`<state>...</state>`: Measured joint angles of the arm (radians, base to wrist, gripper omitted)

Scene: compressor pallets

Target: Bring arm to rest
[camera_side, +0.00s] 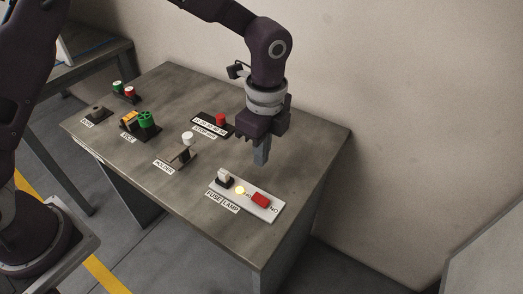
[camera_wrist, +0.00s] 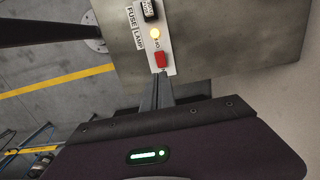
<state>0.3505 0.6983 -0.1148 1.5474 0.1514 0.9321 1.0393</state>
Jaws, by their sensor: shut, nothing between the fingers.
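My gripper (camera_side: 261,157) points down above the table, behind the fuse and lamp panel in the side view, with its fingers together and empty. In the wrist view its fingers (camera_wrist: 162,92) show as a narrow closed pair below the panel's red switch. The white panel (camera_side: 221,194) lies at the table's front right. It carries a fuse block (camera_side: 224,179), a lit yellow lamp (camera_side: 240,190) and a red switch (camera_side: 261,199). The panel also shows in the wrist view (camera_wrist: 146,42). The fingers appear apart from the panel, though their exact height is hard to tell.
A wall stands behind.

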